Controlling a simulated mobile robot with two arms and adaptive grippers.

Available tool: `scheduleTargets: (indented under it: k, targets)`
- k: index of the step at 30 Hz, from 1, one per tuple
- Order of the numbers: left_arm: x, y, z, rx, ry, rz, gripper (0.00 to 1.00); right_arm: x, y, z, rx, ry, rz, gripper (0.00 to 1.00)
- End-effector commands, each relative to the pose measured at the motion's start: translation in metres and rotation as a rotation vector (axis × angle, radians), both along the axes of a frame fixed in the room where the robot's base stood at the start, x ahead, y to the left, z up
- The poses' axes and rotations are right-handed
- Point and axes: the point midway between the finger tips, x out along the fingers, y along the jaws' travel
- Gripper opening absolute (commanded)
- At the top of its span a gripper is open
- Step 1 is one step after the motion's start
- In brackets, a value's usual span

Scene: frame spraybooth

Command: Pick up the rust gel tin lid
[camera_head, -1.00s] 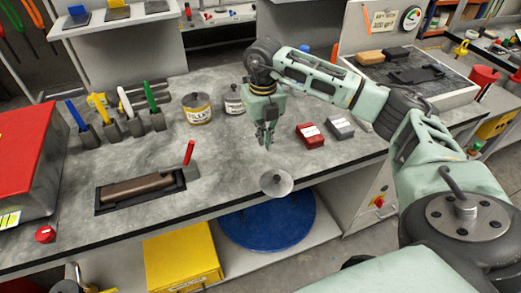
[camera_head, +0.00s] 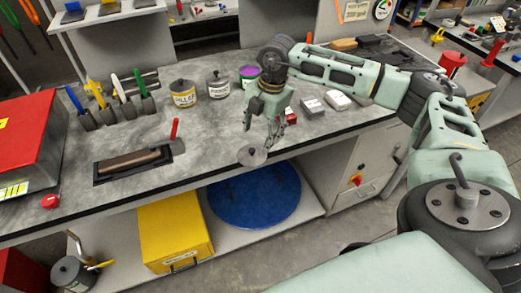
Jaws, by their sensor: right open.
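A round grey lid with a small knob (camera_head: 252,156) lies near the front edge of the grey workbench (camera_head: 215,140); I take it for the rust gel tin lid. My right gripper (camera_head: 271,141) points down just above and to the right of the lid in the picture. It is open and empty, and I cannot tell how high it is above the bench. An open tin with purple inside its rim (camera_head: 249,74) stands behind, partly hidden by my right arm. My left gripper is out of view.
Two lidded tins, one with a yellow label (camera_head: 183,93) and one white-labelled (camera_head: 218,84), stand behind. A red box (camera_head: 290,117) is partly hidden behind my gripper, with grey boxes (camera_head: 311,107) beside it. A sunken tray (camera_head: 135,162) lies left.

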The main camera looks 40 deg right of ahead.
Motion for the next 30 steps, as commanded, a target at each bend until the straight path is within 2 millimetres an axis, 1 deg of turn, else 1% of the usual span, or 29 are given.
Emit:
scheduleTargets:
  k: [1,3,5,9,12,15,17,19,21,23,27,30]
  targets:
    - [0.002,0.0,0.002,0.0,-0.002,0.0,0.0,0.0,0.001,-0.003,0.005,0.001,-0.016,0.67]
    - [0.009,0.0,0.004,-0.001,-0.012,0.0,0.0,0.0,0.002,-0.01,0.006,0.004,-0.025,0.73]
    - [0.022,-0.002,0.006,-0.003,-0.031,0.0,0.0,0.001,0.003,-0.016,0.006,0.004,-0.025,0.74]
    - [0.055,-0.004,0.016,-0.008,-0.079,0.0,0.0,0.001,0.005,-0.031,0.005,0.005,-0.023,0.74]
    - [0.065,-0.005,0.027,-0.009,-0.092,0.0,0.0,0.0,0.008,-0.043,0.005,0.006,-0.022,0.74]
    - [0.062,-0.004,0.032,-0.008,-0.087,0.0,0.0,0.0,0.011,-0.06,0.005,0.005,-0.022,0.74]
    - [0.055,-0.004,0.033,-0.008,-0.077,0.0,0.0,0.002,0.011,-0.068,0.005,0.003,-0.022,0.74]
    - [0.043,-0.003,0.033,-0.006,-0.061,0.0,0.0,0.003,0.012,-0.074,0.005,0.003,-0.021,0.74]
    - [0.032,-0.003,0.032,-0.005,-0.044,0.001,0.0,0.003,0.012,-0.078,0.004,0.002,-0.022,0.74]
    - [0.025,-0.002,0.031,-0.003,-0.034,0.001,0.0,0.003,0.012,-0.078,0.004,0.001,-0.022,0.74]
    - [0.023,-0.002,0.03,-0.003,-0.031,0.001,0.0,0.003,0.012,-0.078,0.004,0.001,-0.022,0.74]
    - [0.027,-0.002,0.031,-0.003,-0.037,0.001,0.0,0.003,0.012,-0.078,0.004,0.001,-0.022,0.65]
